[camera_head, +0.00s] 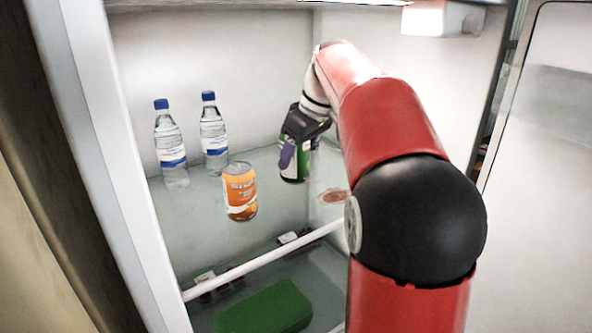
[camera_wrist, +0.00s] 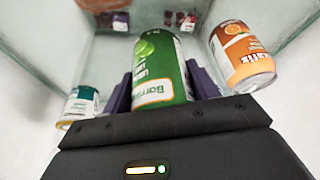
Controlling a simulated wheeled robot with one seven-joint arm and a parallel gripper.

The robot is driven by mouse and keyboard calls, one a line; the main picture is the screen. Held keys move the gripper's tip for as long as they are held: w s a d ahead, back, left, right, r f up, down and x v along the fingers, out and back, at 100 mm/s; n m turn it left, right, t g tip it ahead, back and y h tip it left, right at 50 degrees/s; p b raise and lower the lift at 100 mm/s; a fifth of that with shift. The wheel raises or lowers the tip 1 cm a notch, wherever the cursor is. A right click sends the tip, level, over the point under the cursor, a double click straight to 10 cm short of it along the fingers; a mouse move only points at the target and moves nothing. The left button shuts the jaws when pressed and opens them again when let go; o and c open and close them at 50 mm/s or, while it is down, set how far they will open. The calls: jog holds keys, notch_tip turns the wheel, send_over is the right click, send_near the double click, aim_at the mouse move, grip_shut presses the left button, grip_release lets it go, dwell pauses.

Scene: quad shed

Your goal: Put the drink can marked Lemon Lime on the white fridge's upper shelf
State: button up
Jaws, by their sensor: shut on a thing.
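The green Lemon Lime can (camera_head: 298,170) is inside the open white fridge, over its upper glass shelf (camera_head: 270,215). In the wrist view the green can (camera_wrist: 160,70) sits between the purple fingers, with part of its label showing. My gripper (camera_head: 291,155) is shut on the can and holds it upright or nearly so. I cannot tell whether the can's base touches the shelf.
An orange can (camera_head: 240,191) stands close to the left of the held can. Two water bottles (camera_head: 170,145) (camera_head: 213,132) stand at the back left. A white-and-green can (camera_wrist: 80,107) shows in the wrist view. A green box (camera_head: 265,308) and dark packages lie below. The fridge door (camera_head: 540,120) is open at right.

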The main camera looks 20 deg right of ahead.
aim_at(296, 170)
notch_tip(296, 170, down, 4)
jog(key=shift+r+b, duration=0.15)
jog(key=shift+b, duration=0.3)
jog(key=shift+w+f, duration=0.2)
jog(key=shift+f, duration=0.05)
jog(key=shift+f, duration=0.2)
jog(key=o, duration=1.2)
